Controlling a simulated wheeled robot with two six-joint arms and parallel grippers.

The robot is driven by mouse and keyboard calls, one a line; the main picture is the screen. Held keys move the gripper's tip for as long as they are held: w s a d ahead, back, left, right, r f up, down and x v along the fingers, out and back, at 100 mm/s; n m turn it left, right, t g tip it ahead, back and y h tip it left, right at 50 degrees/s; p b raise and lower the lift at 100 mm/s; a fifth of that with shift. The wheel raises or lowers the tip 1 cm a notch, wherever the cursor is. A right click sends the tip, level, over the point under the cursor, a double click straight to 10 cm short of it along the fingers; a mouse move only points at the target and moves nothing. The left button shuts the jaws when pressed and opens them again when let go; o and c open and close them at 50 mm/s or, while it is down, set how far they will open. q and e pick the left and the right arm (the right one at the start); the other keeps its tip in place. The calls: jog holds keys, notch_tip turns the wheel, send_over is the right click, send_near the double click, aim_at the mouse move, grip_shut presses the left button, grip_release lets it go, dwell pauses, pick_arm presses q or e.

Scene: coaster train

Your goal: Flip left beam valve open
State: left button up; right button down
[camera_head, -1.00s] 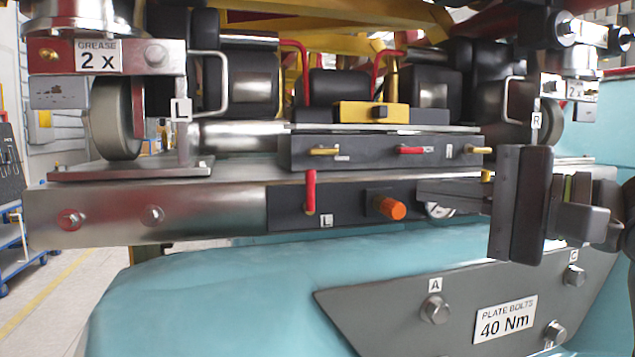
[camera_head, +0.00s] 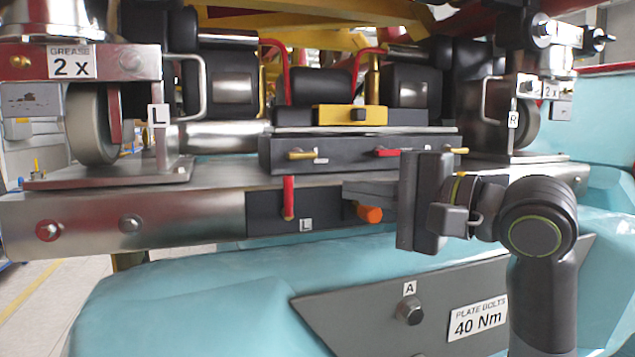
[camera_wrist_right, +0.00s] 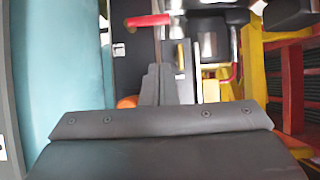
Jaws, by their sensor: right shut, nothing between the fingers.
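The left beam valve has a red lever (camera_head: 288,198) that hangs straight down on the dark panel (camera_head: 262,211) of the steel beam, beside an "L" label (camera_head: 306,224). My right gripper (camera_head: 347,190) comes in from the right. Its fingers are shut and empty, a short way right of the lever and just above the orange knob (camera_head: 369,213). In the right wrist view the shut fingertips (camera_wrist_right: 160,70) point toward the red lever (camera_wrist_right: 148,20), with a visible gap. My left gripper is not in view.
Above the beam, a dark valve block (camera_head: 345,151) carries yellow and red levers close over my fingers. A plate (camera_head: 380,310) with bolts lies below on the teal body (camera_head: 190,285). The space directly in front of the red lever is clear.

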aim_at(287, 195)
jog(key=a, duration=0.2)
jog(key=w+a+p, duration=0.1)
jog(key=a, duration=0.1)
jog(key=shift+w, duration=0.15)
jog(key=shift+a+p, duration=0.3)
jog(key=shift+a, duration=0.65)
